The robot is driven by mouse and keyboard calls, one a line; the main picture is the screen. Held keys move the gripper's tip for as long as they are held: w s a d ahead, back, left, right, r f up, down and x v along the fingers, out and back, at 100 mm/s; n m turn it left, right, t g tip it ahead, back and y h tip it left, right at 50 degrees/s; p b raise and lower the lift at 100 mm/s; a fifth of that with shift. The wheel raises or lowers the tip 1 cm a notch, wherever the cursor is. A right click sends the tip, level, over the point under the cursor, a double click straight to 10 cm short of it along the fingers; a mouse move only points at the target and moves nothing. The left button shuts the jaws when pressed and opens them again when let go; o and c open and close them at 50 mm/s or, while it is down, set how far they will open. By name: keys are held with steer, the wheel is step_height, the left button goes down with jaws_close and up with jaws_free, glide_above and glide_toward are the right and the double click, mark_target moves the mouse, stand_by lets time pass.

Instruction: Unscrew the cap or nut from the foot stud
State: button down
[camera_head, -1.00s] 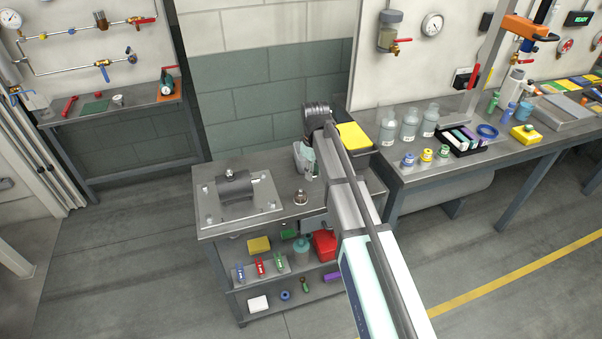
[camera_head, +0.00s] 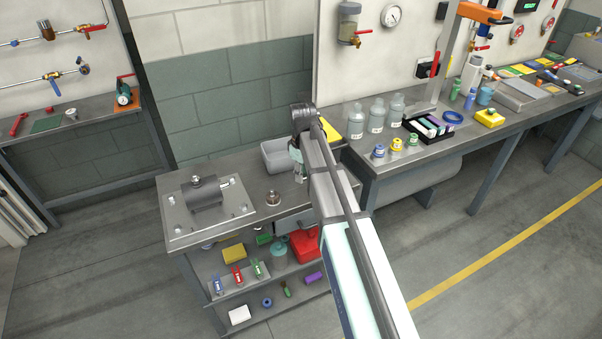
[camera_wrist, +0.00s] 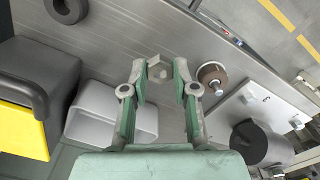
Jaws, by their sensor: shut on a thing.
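My gripper (camera_wrist: 161,72) has green and grey fingers closed in around a small grey hex nut (camera_wrist: 157,73), held between the tips. In the head view my gripper (camera_head: 299,172) hangs over the bench near the grey bin, partly hidden by my arm. The pump (camera_head: 202,195) is a dark cylinder on a light plate (camera_head: 183,226) at the bench's left. In the wrist view the plate (camera_wrist: 240,113) lies to the right of my fingers, with foot studs (camera_wrist: 295,122) along it. Which stud the nut belongs to, I cannot tell.
A light grey bin (camera_head: 274,155) stands behind my gripper; it also shows in the wrist view (camera_wrist: 92,110). A round metal fitting (camera_head: 272,198) sits between pump and gripper. A yellow-and-black bin (camera_wrist: 20,128) is farther left. Bare bench lies around the fitting.

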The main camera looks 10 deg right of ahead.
mark_target(302, 193)
steer(key=shift+f+b, duration=0.9)
steer(key=shift+f, duration=1.65)
steer(key=shift+f, duration=0.2)
steer(key=shift+f, duration=0.5)
steer(key=shift+f+b, duration=0.25)
steer(key=shift+b, duration=0.1)
steer(key=c, duration=0.8)
jaws_free()
steer(key=shift+r, duration=0.1)
step_height(302, 193, up, 12)
steer(key=shift+f, duration=0.1)
